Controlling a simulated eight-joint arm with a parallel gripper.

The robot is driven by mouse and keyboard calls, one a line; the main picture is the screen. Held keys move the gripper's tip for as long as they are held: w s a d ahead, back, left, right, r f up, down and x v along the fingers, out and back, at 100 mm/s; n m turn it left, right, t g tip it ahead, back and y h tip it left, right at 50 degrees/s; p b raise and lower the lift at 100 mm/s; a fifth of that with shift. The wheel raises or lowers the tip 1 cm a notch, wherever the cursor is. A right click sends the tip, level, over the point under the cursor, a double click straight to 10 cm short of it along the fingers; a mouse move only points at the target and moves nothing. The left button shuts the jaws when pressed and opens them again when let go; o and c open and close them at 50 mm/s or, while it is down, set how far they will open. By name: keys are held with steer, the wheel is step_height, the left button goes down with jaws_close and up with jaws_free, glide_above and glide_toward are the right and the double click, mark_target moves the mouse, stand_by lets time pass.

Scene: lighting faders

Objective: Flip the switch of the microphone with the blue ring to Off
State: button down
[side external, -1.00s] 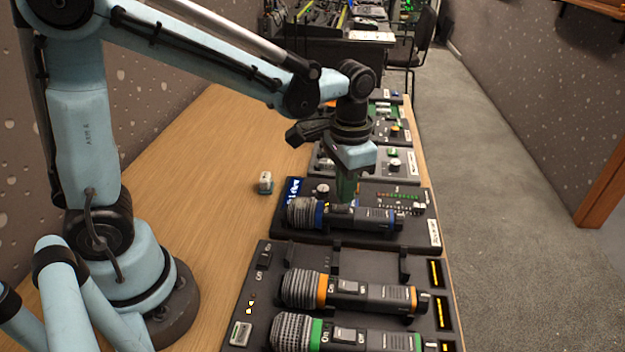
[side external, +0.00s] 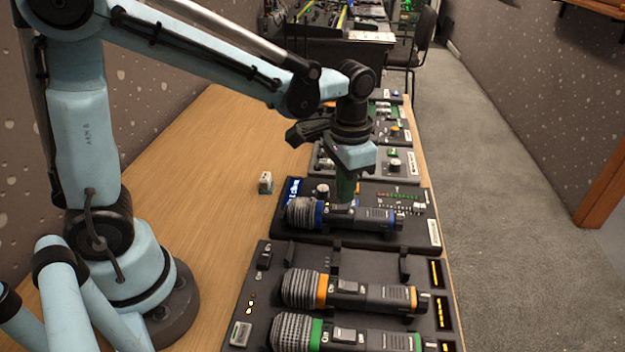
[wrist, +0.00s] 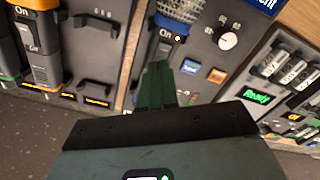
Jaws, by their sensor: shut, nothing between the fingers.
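The microphone with the blue ring (side external: 318,214) lies on a dark panel in the side external view, its mesh head to the left. In the wrist view its blue ring (wrist: 171,24) and the word "On" beside the switch show at the top. My gripper (side external: 346,196) points down over the microphone's body, at the switch area.
An orange-ringed microphone (side external: 350,293) and a green-ringed microphone (side external: 345,335) lie in a charging rack in front. An empty cradle lies between them and the blue one. A knob (wrist: 228,41) and small coloured buttons (wrist: 217,75) are close by. The wooden table left is mostly clear.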

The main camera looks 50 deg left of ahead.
mark_target(340, 206)
steer(key=shift+f, duration=0.85)
stand_by(0.6)
steer(key=shift+r, duration=3.55)
steer(key=shift+s, duration=0.1)
steer(key=shift+s+a+f+n+t, duration=0.1)
steer(key=shift+s+a+n+t, duration=0.4)
steer(key=shift+s+a+t, duration=0.6)
steer(key=shift+s+a+f+n+t, duration=0.1)
steer(key=shift+s+a+n+t, duration=0.4)
steer(key=shift+s+a+t, duration=0.6)
steer(key=shift+s+a+n+t, duration=0.5)
steer(key=shift+s+a+t, duration=0.2)
steer(key=shift+s+t, duration=0.65)
